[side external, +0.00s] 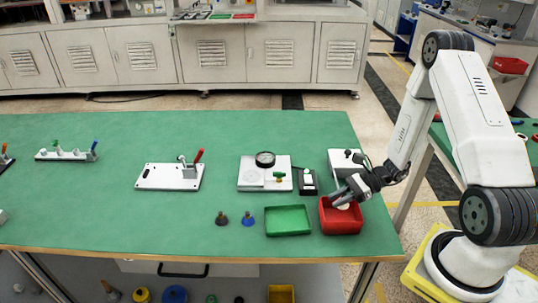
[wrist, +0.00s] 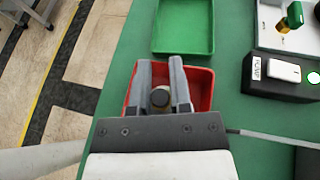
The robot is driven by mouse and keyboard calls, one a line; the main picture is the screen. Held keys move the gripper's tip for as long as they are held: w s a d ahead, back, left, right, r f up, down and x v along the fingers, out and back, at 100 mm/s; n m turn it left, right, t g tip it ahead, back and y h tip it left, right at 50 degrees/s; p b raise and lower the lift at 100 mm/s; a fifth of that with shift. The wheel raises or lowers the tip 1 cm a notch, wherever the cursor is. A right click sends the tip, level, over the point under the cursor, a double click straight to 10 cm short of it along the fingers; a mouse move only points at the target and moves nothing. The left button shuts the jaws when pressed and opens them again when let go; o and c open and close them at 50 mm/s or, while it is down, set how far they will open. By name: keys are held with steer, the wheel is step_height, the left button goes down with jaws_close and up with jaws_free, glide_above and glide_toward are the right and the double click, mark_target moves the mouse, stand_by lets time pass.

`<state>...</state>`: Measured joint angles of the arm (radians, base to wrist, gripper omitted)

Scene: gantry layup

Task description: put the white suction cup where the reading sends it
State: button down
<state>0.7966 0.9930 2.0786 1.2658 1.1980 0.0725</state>
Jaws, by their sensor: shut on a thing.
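My gripper (side external: 349,196) reaches into the red tray (side external: 325,222) from above. In the wrist view my gripper (wrist: 165,95) is shut on the white suction cup (wrist: 160,97), which shows a dark round top and a pale body between the fingers. The cup shows as a pale patch (side external: 343,206) inside the red tray (wrist: 200,82) in the side view; whether it touches the floor cannot be told. The green tray (side external: 288,232) is empty beside it. A round gauge (side external: 265,159) stands on a white plate (side external: 250,184); its reading is too small to make out.
A black pump box (wrist: 280,78) with a white switch stands behind the trays. A green-handled valve (side external: 279,176) is on the gauge plate. A brown cup (side external: 221,218) and a blue cup (side external: 248,219) stand left of the green tray. A white box (side external: 340,158) is behind the red tray.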

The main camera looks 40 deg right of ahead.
steer(key=shift+f, duration=0.8)
steer(key=c, duration=0.6)
jaws_free()
steer(key=shift+o, duration=0.2)
steer(key=shift+r, duration=0.2)
steer(key=shift+r, duration=0.45)
steer(key=v, duration=1.2)
